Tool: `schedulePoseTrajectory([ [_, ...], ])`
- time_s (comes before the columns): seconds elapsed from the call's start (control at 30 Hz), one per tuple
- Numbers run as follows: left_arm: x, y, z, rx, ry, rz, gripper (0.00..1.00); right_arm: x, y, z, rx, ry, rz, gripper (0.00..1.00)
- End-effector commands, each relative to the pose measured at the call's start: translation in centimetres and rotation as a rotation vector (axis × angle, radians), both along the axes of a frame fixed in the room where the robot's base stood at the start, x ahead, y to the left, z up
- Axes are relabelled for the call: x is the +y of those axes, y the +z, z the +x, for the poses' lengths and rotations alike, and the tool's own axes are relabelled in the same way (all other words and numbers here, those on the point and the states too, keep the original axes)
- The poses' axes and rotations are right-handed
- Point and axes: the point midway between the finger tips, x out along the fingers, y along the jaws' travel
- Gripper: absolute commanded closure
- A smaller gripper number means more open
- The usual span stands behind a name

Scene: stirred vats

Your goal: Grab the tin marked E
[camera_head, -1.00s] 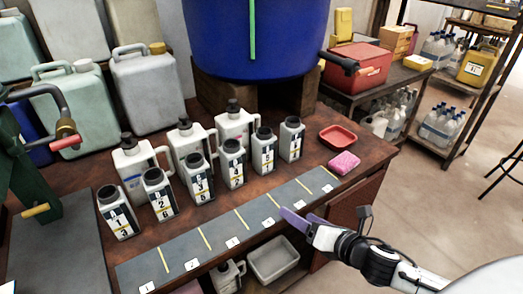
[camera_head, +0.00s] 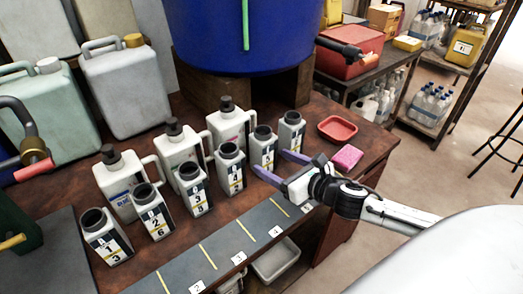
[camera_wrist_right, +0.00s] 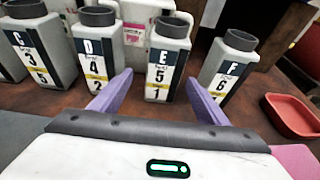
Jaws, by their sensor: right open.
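The tin marked E (camera_wrist_right: 166,62) is a grey bottle-like container with a dark round mouth and a label reading 5 over 1. It stands upright in a row, and in the head view (camera_head: 263,146) it is second from the right. My right gripper (camera_head: 273,167) has two purple fingers, spread open and empty. In the wrist view its fingertips (camera_wrist_right: 157,85) frame tin E, which stands ahead between them; I cannot tell whether they touch it. Tin D (camera_wrist_right: 95,55) is to the left and tin F (camera_wrist_right: 229,65) to the right. My left gripper is not in view.
Tins A (camera_head: 106,238), B (camera_head: 152,211) and C (camera_head: 194,190) continue the row leftward. Handled jugs (camera_head: 123,186) stand behind. A numbered grey strip (camera_head: 222,243) lies in front. A red tray (camera_head: 338,128) and pink sponge (camera_head: 346,158) are at right. A blue vat (camera_head: 250,40) stands behind.

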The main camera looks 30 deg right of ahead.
Motion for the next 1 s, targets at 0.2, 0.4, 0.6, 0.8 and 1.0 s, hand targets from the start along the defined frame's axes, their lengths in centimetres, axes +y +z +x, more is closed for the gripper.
schedulePoseTrajectory([
  [0.2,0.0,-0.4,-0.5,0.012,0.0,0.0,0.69,0.1,-0.4,1.5,0.0,0.001,0.001,0.31],
  [0.4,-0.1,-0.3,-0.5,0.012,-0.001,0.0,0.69,-0.2,-0.9,3.6,-0.002,-0.002,0.005,0.31],
  [0.6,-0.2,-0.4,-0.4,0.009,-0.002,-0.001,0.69,-0.2,-1.7,6.0,0.0,-0.001,0.004,0.31],
  [0.8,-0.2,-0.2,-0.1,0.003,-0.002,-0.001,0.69,-0.1,-2.0,6.5,0.002,0.0,0.002,0.31],
  [1.0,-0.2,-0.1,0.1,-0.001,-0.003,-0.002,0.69,-0.1,-2.0,6.5,0.002,0.0,0.002,0.43],
])
